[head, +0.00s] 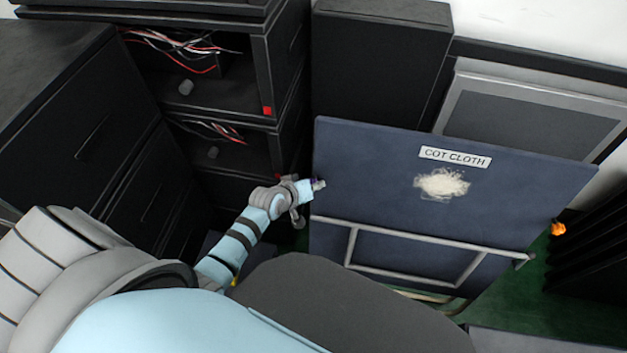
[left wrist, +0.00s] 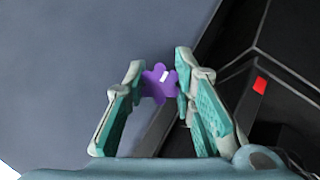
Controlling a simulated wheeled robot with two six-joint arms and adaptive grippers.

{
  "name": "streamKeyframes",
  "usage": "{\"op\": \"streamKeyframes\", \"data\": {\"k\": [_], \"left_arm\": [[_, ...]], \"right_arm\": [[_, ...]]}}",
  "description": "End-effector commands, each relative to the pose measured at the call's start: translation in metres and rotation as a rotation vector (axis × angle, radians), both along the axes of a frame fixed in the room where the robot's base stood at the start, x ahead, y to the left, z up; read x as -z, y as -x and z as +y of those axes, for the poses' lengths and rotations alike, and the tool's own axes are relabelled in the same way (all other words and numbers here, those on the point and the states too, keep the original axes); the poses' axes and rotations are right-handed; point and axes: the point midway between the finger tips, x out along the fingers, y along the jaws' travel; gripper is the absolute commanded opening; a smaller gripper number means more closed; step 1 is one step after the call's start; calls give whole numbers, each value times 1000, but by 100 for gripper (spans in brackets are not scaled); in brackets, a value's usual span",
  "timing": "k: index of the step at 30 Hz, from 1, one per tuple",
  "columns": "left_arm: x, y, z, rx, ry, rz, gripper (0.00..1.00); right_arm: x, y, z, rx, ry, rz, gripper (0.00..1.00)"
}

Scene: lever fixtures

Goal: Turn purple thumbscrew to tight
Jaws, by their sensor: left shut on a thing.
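The purple thumbscrew (left wrist: 156,86) has a lobed head with a short white mark on its upper right part. It sits against the blue-grey panel near the panel's edge. My left gripper (left wrist: 161,75) has its fingers on both sides of the thumbscrew, shut on it. In the head view my left gripper (head: 316,186) is at the left edge of the blue panel (head: 375,170), and the thumbscrew is mostly hidden there. My right gripper is not in view.
The panel carries a "COT CLOTH" label (head: 455,157), a pale tuft (head: 442,184) and a grey metal rail (head: 420,234). Black cabinets (head: 150,180) with open shelves and wires stand close on the left. A red square (head: 267,111) marks one cabinet.

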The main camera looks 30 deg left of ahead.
Motion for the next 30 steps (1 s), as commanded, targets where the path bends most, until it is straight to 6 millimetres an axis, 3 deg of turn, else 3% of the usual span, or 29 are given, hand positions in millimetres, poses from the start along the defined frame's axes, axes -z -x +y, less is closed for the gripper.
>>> {"op": "streamKeyframes", "data": {"k": [15, 16, 19, 30], "left_arm": [[0, -1, 0, 5, -20, 3, 0], [0, -1, 0, 5, -20, 3, 28], [0, -1, 0, 4, -20, 3, 44], [-3, 3, 1, 4, -20, 3, 44]], "right_arm": [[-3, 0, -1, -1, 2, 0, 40], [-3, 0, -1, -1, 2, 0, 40], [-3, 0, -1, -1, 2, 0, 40], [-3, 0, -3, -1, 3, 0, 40]]}}
